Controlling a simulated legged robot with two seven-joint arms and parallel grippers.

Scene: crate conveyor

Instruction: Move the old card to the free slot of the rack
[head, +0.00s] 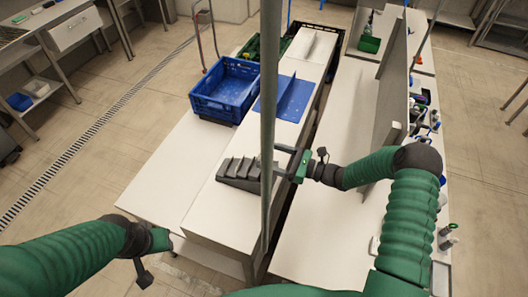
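The grey rack (240,170) with several upright slots stands on the white conveyor-side surface, left of the vertical pole. My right gripper (282,164) is just right of the rack, at about its height. Its two fingers look spread apart and point left, with their tips partly behind the pole. I see no card between them. My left gripper (166,240) is low at the left, beside the near end of the bench and away from the rack; its fingers cannot be made out. I cannot pick out the old card or tell which slot is free.
A blue crate (224,92) stands behind the rack on the left. A blue angled sheet (285,97) lies on the bench right of it. A grey vertical pole (269,80) crosses the view in front of the bench.

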